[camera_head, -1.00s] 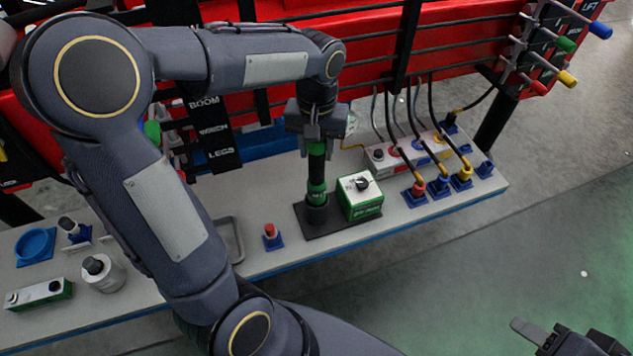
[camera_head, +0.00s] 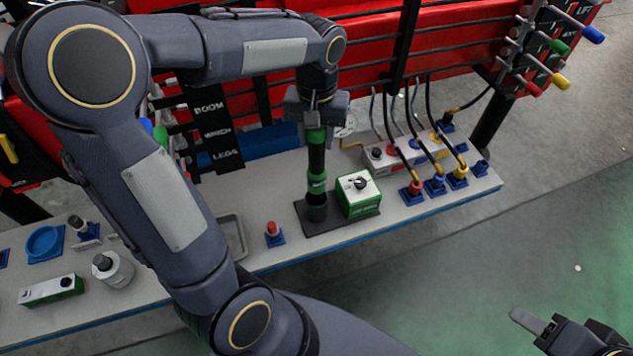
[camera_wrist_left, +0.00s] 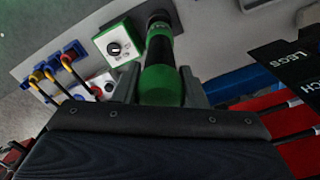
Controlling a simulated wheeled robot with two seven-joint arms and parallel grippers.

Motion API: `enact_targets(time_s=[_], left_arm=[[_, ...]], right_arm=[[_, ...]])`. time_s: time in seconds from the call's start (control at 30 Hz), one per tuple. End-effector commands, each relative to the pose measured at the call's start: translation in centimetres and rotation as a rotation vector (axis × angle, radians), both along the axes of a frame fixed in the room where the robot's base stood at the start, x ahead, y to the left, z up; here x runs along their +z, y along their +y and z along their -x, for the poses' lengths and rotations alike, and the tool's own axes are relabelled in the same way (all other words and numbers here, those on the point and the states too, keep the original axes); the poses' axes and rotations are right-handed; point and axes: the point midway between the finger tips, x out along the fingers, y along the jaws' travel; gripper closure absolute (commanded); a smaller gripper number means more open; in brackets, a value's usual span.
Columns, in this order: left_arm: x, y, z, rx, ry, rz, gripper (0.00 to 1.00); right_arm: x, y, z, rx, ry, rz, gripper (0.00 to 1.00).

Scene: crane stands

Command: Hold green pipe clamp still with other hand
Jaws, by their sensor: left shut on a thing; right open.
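The green pipe clamp (camera_head: 316,163) is a dark upright post with green bands, standing on a black base plate (camera_head: 335,225) on the bench. My left gripper (camera_head: 315,108) is around its upper end from above, and shut on it. In the left wrist view the green upper part (camera_wrist_left: 160,86) sits between the two fingers (camera_wrist_left: 159,92). The very top of the post is hidden by the gripper. My right gripper (camera_head: 565,332) is open and empty at the lower right, over the floor, well apart from the bench.
A green and white box with a black knob (camera_head: 358,188) stands right beside the post. A red button on a blue base (camera_head: 273,233) is to its left. Cables with coloured plugs (camera_head: 436,183) are to the right. Red machinery and black rails rise behind. My left arm covers much of the bench's left side.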

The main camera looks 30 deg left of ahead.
Motion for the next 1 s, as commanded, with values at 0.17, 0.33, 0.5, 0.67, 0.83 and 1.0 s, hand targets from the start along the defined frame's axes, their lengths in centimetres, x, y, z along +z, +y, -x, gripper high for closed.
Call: enact_targets(time_s=[0.17,0.33,0.5,0.67,0.83,1.0], left_arm=[[1.2,0.0,-0.1,0.0,-0.004,0.001,1.0],[1.9,0.0,-0.1,0.0,-0.004,0.001,1.0],[2.6,0.0,-0.1,0.0,-0.004,0.001,1.0],[3.3,0.0,-0.1,0.0,-0.004,0.001,1.0],[3.8,0.0,-0.1,0.0,-0.004,0.001,1.0],[3.7,0.0,-0.1,0.0,-0.004,0.001,1.0]], right_arm=[[0.9,0.0,0.0,0.0,0.0,0.0,0.55],[1.6,0.0,0.0,0.0,0.0,0.0,0.55],[2.2,0.0,0.0,0.0,0.0,0.0,0.55],[2.8,0.0,0.0,0.0,0.0,0.0,0.55],[3.2,0.0,0.0,0.0,0.0,0.0,0.55],[3.1,0.0,0.0,0.0,0.0,0.0,0.55]])
